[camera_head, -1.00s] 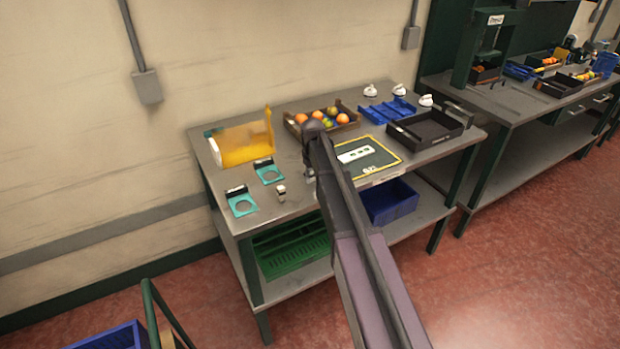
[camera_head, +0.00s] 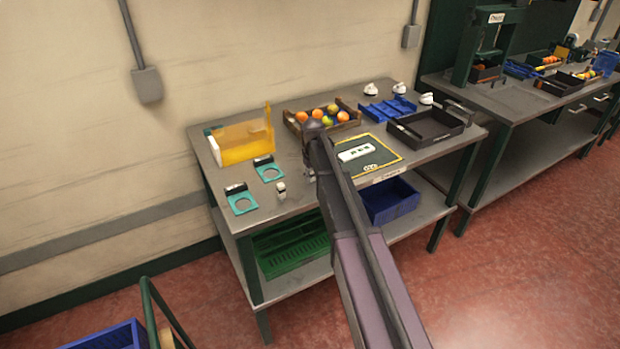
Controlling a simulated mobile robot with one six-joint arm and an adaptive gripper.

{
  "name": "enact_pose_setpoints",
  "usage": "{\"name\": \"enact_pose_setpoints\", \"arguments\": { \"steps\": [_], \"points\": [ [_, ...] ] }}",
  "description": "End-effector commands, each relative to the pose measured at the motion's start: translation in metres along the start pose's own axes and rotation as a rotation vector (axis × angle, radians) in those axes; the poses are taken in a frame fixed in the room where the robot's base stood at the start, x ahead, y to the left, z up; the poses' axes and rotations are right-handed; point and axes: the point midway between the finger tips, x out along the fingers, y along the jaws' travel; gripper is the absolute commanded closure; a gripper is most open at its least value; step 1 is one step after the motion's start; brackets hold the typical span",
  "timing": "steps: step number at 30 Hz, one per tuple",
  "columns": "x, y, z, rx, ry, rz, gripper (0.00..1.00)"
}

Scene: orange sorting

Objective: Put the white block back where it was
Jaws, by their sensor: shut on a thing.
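My arm reaches over the near table, and my gripper (camera_head: 309,172) is partly in view beside the arm's end, low over the tabletop. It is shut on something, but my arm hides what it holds. I cannot make out a white block in it. A long white piece with dark marks (camera_head: 357,152) lies on the dark mat with a yellow border (camera_head: 385,167), right of my gripper. A small whitish thing with a dark top (camera_head: 281,190) stands on the table left of my gripper.
Two teal holders (camera_head: 241,204) and a yellow clear bin (camera_head: 246,146) are at the left. A crate of oranges and other fruit (camera_head: 291,126), a blue tray (camera_head: 385,111) and a black tray (camera_head: 399,137) stand behind and right.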

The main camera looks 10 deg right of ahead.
Motion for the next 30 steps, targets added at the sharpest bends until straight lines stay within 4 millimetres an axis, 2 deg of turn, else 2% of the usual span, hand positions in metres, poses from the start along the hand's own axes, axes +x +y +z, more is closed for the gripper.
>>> {"name": "enact_pose_setpoints", "arguments": {
  "steps": [10,11,14,23,25,26,30],
  "points": [
    [0.0019,0.0,0.0,0.0,0.0,0.0,1.0],
    [0.0019,0.0,0.0,0.0,0.0,0.0,0.5],
    [0.0019,-0.0001,0.0,0.0,0.0,0.0,0.2],
    [0.0019,-0.0002,-0.0001,0.0,0.0,0.0,0.19],
    [0.0019,-0.0002,-0.0001,0.0,0.0,0.0,0.04],
    [0.0019,-0.0002,-0.0001,0.0,0.0,0.0,0.0],
    [0.0019,-0.0002,-0.0001,0.0,0.0,0.0,0.0]
  ]
}}
